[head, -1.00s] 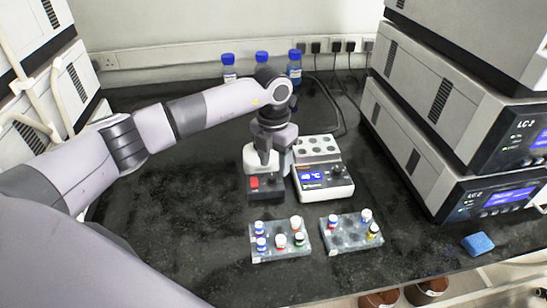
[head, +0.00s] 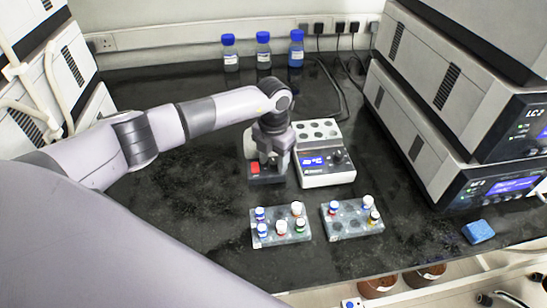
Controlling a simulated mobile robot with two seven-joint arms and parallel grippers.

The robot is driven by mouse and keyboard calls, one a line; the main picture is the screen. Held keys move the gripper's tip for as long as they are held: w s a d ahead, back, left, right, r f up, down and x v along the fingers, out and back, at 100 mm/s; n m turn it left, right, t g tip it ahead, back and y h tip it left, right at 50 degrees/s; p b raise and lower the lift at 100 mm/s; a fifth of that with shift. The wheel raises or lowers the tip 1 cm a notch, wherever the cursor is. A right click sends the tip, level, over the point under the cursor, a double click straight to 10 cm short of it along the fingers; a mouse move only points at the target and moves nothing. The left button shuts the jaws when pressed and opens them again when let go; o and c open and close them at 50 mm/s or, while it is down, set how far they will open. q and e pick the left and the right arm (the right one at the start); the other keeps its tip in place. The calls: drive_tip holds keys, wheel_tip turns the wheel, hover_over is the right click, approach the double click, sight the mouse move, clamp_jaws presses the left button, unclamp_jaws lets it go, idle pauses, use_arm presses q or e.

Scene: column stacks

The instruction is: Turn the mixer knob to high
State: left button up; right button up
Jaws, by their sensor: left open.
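The mixer (head: 256,180) is a small dark-based unit with a light upper part and a red switch (head: 255,168) on its front. It stands on the black bench left of the white block heater. My left gripper (head: 273,164) is open and points down over the mixer's front right, beside the red switch. Its fingers cover the area where the mixer knob would be, so I cannot make out the knob or its setting. I cannot tell whether the fingers touch it. My right gripper is not in view.
The block heater (head: 326,178), with a blue display and its own black knob, stands close on the right. Two vial racks (head: 265,241) (head: 340,229) lie in front. Three blue-capped bottles (head: 263,60) stand behind. LC units (head: 440,130) and a blue sponge (head: 479,232) are right.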

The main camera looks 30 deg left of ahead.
use_arm(q)
clamp_jaws()
